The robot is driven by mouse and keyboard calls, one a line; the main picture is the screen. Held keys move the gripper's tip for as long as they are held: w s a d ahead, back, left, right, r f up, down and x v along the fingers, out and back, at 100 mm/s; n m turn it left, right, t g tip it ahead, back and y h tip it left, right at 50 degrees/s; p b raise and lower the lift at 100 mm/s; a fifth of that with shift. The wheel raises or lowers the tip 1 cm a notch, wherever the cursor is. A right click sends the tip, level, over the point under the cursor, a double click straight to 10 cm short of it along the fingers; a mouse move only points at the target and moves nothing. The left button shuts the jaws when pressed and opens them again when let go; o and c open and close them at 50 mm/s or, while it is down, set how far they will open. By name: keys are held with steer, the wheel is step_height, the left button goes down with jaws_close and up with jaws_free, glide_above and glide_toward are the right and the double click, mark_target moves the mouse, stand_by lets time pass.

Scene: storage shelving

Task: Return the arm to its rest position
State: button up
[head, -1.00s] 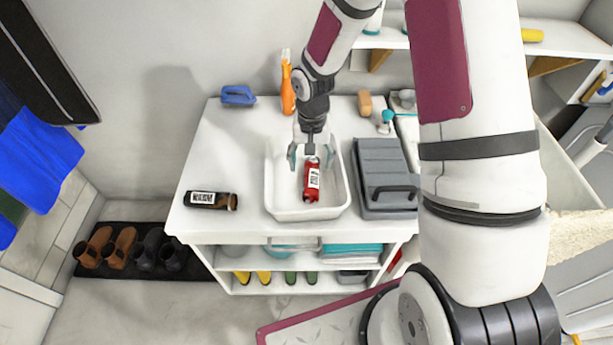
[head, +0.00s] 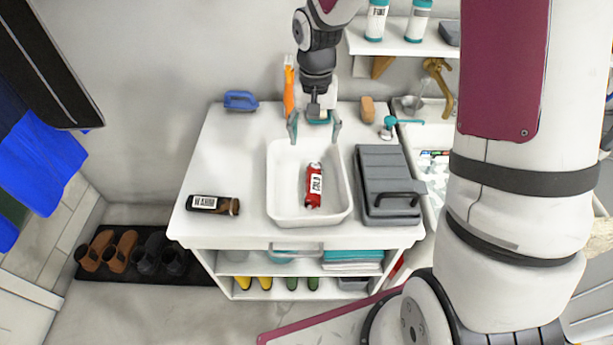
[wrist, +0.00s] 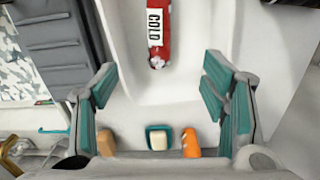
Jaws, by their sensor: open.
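My gripper (head: 314,131) is open and empty, above the back edge of the white tub on the cabinet top. In the wrist view my gripper (wrist: 160,100) shows its two teal-padded fingers spread apart with nothing between them. A red bottle (head: 314,186) with a white label reading "COLD" lies in the white tub (head: 343,208), apart from the fingers. The red bottle (wrist: 158,35) also shows in the wrist view, beyond the fingertips.
A grey lidded case (head: 380,165) stands right of the tub and a dark brown labelled bottle (head: 213,204) lies left of it. An orange bottle (head: 289,95), a blue brush (head: 240,100) and a tan block (head: 367,109) stand at the back. A shelf (head: 400,42) with bottles is above right.

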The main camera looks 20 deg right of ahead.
steer(key=s+d+r+n+t+h, duration=0.1)
steer(key=s+r, duration=0.4)
steer(key=r, duration=0.2)
steer(key=s+r+n+t, duration=0.1)
steer(key=s+r, duration=0.5)
steer(key=r, duration=0.2)
steer(key=s+r+n+t+y, duration=0.1)
steer(key=s+r, duration=0.4)
steer(key=s, duration=0.9)
steer(key=shift+a+n+t, duration=0.3)
steer(key=shift+n+t, duration=0.4)
steer(key=shift+t, duration=0.1)
steer(key=shift+s, duration=0.1)
